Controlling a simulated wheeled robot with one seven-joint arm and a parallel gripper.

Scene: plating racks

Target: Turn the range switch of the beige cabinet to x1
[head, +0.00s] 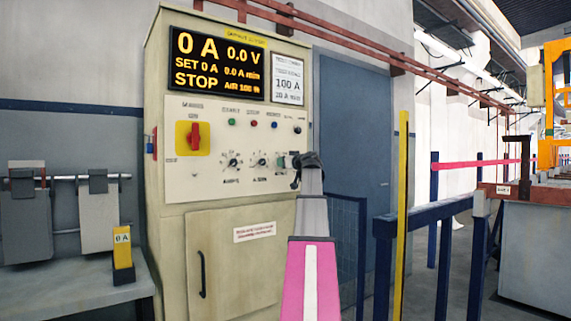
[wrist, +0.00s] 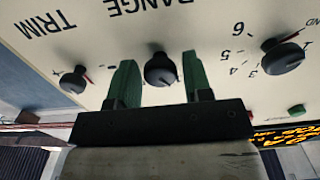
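The beige cabinet (head: 225,225) stands in the middle of the head view with its pale control panel (head: 215,188) facing me. In the wrist view, which shows the panel upside down, the range switch (wrist: 160,70) is a round black knob beside the letters RANGE. My gripper (wrist: 160,78) is open, with one green finger on each side of this knob and a small gap at both sides. The knob's position marks cannot be read. In the head view my gripper (head: 308,160) is at the panel's lower right and hides part of it.
A TRIM knob (wrist: 73,80) and a numbered knob (wrist: 283,57) flank the range switch. The display (head: 217,63) reads 0 A, 0.0 V, STOP. A red-on-yellow main switch (head: 194,138) is at the panel's left. A yellow post (head: 402,200) and blue rail (head: 430,214) stand right.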

